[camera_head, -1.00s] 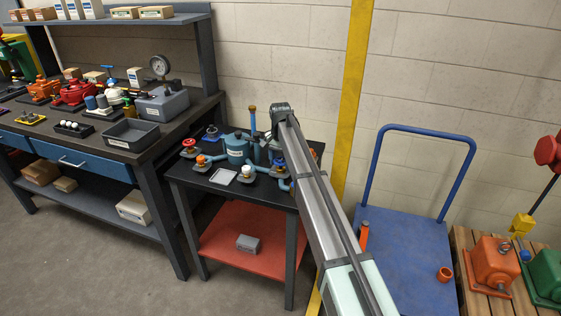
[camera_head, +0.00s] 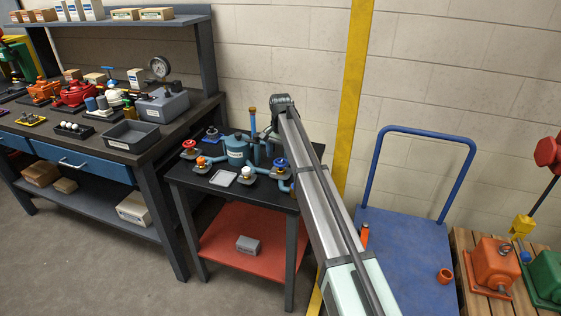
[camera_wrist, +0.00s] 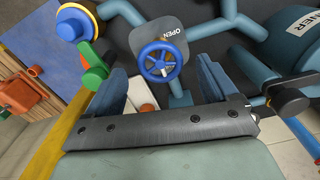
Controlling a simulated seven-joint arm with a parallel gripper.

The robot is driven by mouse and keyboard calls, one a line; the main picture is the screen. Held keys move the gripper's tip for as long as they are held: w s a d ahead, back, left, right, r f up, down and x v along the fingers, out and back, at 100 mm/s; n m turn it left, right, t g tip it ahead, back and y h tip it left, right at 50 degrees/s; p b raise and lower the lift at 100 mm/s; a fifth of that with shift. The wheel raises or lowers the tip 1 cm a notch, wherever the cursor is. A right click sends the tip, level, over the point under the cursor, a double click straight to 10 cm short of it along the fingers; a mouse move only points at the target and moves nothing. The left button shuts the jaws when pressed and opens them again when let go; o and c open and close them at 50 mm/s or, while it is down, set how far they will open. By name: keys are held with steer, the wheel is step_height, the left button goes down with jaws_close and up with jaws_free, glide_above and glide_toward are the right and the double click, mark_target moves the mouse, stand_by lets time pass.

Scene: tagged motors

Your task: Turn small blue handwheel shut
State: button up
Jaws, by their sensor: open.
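A small blue handwheel (camera_wrist: 162,60) with a spoked rim stands in front of a grey plate (camera_wrist: 182,37) lettered OPEN in the wrist view. My gripper (camera_wrist: 161,67) is open, with one blue-grey finger to the left of the wheel and one to the right. Neither finger visibly touches the rim. In the head view, my arm hides the gripper. I cannot tell for sure which one the wrist view shows.
A blue tank (camera_head: 236,150) with pipes stands among the valves.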

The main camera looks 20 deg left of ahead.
mark_target(281, 161)
step_height(281, 161, up, 10)
stand_by(0.4)
stand_by(0.3)
